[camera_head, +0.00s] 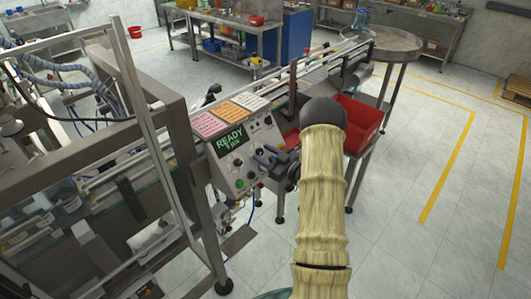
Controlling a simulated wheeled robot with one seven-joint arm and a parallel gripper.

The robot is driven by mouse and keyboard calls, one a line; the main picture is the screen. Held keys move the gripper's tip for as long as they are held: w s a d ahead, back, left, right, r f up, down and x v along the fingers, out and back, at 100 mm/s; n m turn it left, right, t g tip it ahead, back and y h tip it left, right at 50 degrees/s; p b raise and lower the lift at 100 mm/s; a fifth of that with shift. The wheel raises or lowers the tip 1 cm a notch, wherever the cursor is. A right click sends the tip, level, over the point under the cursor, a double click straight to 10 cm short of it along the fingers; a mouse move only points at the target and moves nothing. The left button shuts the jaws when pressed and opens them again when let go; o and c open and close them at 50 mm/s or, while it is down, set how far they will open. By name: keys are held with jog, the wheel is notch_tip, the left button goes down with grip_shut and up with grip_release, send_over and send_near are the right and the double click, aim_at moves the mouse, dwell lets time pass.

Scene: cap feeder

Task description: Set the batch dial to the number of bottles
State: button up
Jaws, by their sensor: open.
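The control panel (226,172) stands left of centre on the feeder, tilted toward me. Its display (230,138) reads READY in green, with a smaller line too small to read surely. Several dark knobs, among them one below the display (237,162), and small red and green buttons sit on its face; I cannot tell which knob is the batch dial. My gripper (264,155) is open at the panel's right side, its fingers toward the panel face; contact with a knob cannot be told. Clear bluish bottles (363,19) stand far off by the round table; their number is unclear.
Pink, orange and cream cards (242,104) lie above the panel. A red bin (359,122) stands right of the conveyor, partly behind my arm. A metal frame (150,130) and glass guard fill the left. A round steel table (390,40) stands behind.

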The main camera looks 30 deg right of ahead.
jog(key=c, duration=1)
